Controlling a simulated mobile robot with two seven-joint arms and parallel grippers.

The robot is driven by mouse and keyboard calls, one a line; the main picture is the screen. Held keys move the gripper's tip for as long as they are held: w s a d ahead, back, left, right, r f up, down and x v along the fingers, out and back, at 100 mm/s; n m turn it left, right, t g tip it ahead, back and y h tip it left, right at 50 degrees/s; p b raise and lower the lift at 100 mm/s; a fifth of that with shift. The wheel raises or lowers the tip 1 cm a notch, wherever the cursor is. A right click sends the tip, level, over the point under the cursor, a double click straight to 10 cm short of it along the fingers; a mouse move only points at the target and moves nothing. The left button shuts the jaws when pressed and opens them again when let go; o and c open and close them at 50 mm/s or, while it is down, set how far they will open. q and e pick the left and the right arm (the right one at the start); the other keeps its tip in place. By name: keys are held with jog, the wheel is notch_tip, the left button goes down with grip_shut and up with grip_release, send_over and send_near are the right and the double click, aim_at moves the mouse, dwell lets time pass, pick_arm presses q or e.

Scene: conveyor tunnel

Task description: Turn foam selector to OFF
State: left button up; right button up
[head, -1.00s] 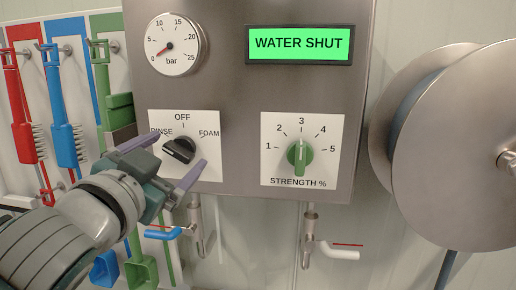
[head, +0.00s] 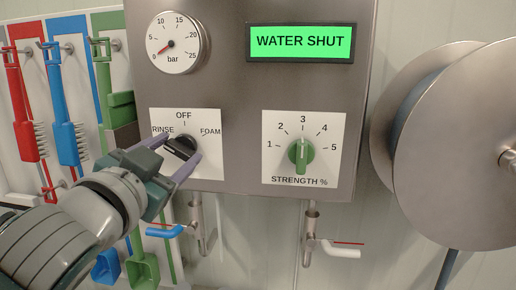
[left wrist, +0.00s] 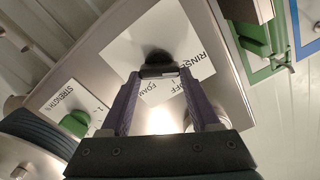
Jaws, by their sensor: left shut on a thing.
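The foam selector is a black knob (head: 186,143) on a white plate marked RINSE, OFF and FOAM (head: 208,168). It is on the lower left of the steel panel. The knob's bar slants toward the RINSE side, though the fingers partly cover it. My left gripper (head: 177,150) is shut on the knob, one purple finger on each side. In the left wrist view the dark knob (left wrist: 157,60) sits between the fingertips (left wrist: 160,74). My right gripper is not in view.
A green strength knob (head: 301,153) is to the right, pointing at 3. A pressure gauge (head: 175,43) and a display reading WATER SHUT (head: 300,43) are above. Blue-handled (head: 164,232) and white-handled (head: 338,252) valves hang below. A hose reel (head: 455,150) stands at right; brushes (head: 66,140) hang at left.

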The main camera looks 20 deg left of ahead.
pick_arm(q)
jog(key=shift+m, duration=1.2)
jog(key=m+p, duration=0.1)
jog(key=m, duration=0.2)
jog(key=shift+d+m, duration=0.1)
jog(key=shift+m, duration=0.2)
jog(key=m, duration=0.5)
jog(key=shift+f+m, duration=0.2)
jog(key=shift+m, duration=0.2)
jog(key=o, duration=1.4)
jog(key=shift+c, duration=0.2)
jog(key=shift+f, duration=0.1)
